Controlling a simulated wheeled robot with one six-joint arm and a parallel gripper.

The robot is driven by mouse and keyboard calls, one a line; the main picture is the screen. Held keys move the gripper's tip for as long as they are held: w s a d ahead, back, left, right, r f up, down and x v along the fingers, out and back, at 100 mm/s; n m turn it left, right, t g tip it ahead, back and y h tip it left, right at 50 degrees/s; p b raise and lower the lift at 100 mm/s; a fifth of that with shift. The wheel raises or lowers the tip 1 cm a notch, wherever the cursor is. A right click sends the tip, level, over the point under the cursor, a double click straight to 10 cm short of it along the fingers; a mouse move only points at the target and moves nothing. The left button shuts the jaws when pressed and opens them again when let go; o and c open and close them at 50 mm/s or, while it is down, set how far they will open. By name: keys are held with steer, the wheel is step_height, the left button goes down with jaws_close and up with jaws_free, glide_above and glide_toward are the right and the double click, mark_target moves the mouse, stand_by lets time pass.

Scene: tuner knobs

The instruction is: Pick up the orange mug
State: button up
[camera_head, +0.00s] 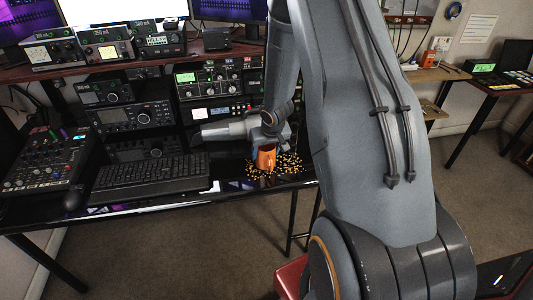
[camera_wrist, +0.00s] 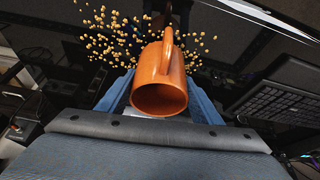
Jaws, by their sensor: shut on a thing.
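The orange mug (camera_head: 265,157) is at the right part of the black desk, among scattered small yellow-orange pieces. In the wrist view the orange mug (camera_wrist: 160,78) sits between the blue fingers, with its opening toward the camera and its handle pointing up in the picture. My gripper (camera_head: 266,150) is shut on the mug; its fingers also show in the wrist view (camera_wrist: 160,90), one on each side of the mug. I cannot tell whether the mug touches the desk. My arm hides the desk's right part in the head view.
The small pieces (camera_wrist: 108,38) lie scattered on the desk (camera_head: 225,195) around the mug. A black keyboard (camera_head: 150,178) lies to the left, and a mixer (camera_head: 45,160) farther left. Radio equipment (camera_head: 215,85) stands stacked behind. The floor in front is clear.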

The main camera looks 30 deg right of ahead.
step_height(320, 180, up, 8)
steer(key=p, duration=0.8)
steer(key=shift+r+p, duration=0.25)
steer(key=shift+p, duration=0.05)
